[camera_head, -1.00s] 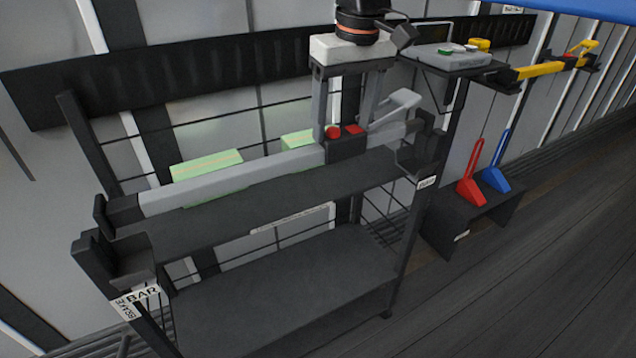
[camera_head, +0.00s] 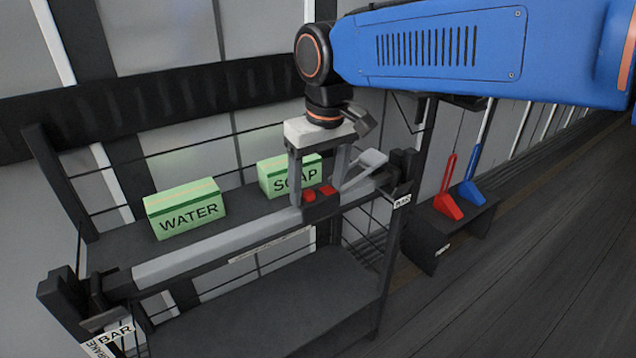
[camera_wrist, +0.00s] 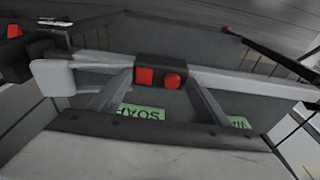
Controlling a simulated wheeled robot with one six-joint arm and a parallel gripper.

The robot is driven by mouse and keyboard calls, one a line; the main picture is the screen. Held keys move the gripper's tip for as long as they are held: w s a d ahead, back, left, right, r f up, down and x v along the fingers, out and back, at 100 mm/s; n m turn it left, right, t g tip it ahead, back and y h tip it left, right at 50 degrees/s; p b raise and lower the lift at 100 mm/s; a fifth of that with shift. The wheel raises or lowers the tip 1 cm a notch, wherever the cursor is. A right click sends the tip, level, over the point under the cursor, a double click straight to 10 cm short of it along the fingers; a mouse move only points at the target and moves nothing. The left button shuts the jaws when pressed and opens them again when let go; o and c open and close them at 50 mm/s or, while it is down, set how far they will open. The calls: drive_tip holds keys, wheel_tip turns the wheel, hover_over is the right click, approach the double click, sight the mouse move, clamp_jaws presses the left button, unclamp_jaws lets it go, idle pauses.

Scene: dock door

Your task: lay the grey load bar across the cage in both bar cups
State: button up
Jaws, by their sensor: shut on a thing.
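The grey load bar (camera_head: 215,240) spans the front of the cage (camera_head: 265,290), with black ends and a black middle block carrying red buttons. My gripper (camera_head: 318,196) is shut on the bar at this block, from above; the wrist view also shows the bar (camera_wrist: 240,82) between my fingers (camera_wrist: 158,80). The bar's left end is at the left bar cup (camera_head: 72,298), by the BAR label. Its right end is at the right bar cup (camera_head: 402,170). I cannot tell whether either end rests fully down in its cup. A pale lever sticks up right of the block.
Green WATER (camera_head: 188,212) and SOAP (camera_head: 278,178) boxes stand on the upper shelf behind the bar. The lower shelf is empty. Red (camera_head: 448,195) and blue (camera_head: 474,190) long-handled tools stand on a dark stand at right. Floor at right is clear.

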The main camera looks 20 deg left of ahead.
drive_tip(key=o, duration=2.1)
drive_tip(key=shift+f, duration=0.1)
wheel_tip(320, 180, up, 12)
drive_tip(key=s+d, duration=0.1)
drive_tip(key=shift+d, duration=0.2)
